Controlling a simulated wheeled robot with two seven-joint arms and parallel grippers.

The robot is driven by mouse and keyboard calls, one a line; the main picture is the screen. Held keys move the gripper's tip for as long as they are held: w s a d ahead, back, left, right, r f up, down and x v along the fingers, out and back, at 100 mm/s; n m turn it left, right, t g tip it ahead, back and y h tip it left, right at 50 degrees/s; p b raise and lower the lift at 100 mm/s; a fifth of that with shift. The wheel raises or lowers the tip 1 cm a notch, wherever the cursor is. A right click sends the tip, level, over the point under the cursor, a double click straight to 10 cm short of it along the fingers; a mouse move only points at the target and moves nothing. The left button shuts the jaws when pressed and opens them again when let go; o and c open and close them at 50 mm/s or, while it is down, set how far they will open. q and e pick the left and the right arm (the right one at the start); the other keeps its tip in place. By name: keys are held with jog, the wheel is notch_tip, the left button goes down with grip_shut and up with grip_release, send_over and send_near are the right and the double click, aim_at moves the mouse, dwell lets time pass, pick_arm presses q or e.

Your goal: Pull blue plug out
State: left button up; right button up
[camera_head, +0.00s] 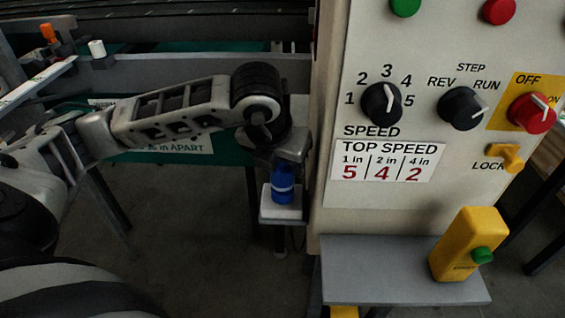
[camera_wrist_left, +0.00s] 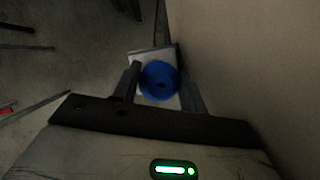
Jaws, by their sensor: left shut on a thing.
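The blue plug (camera_head: 283,188) is upright at a small light-grey holder (camera_head: 270,213) beside the left side of the control cabinet. I cannot tell how deep it sits in the holder. My left gripper (camera_head: 285,172) reaches down over the plug from above. In the left wrist view the plug's round blue top (camera_wrist_left: 159,80) lies between the two fingers of my left gripper (camera_wrist_left: 160,88), which is shut on it. The fingers hide part of the plug's sides. My right gripper is not in view.
The control cabinet (camera_head: 334,205) with knobs and a speed label stands close to the right of my left gripper. A grey shelf (camera_head: 385,285) with a yellow box (camera_head: 468,243) juts out below its panel. A grey rail (camera_head: 180,72) runs behind my arm.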

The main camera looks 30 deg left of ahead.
pick_arm(q)
jog(key=shift+r, duration=0.35)
jog(key=shift+r+p, duration=0.45)
jog(key=shift+r, duration=0.05)
jog(key=shift+r+p, duration=0.4)
jog(key=shift+r, duration=0.2)
jog(key=shift+r+p, duration=0.4)
jog(key=shift+r, duration=0.35)
jog(key=shift+r, duration=0.1)
notch_tip(320, 180, up, 9)
jog(key=p, duration=0.5)
jog(key=shift+p, duration=0.4)
